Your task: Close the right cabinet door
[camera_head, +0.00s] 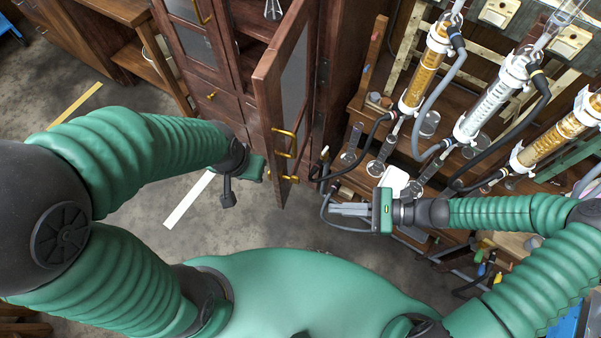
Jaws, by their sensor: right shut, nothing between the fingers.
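The right cabinet door (267,82) is brown wood with a glass pane. It stands swung out from the dark wooden cabinet (222,103), its free edge toward me. Brass handle parts (285,154) show near its lower end. My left gripper (253,170) is just left of the door's lower end; its fingers are not clear, and I cannot tell whether it touches the door. My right gripper (343,210) is right of the door's lower end, apart from it. It points left, with its grey fingers shut and empty.
The reflux rig, with amber and clear glass columns (487,107), hoses and clamps, stands on a wooden bench at the right. A dark hose (352,160) hangs close to the door's right side. A wooden table (130,62) is at the upper left.

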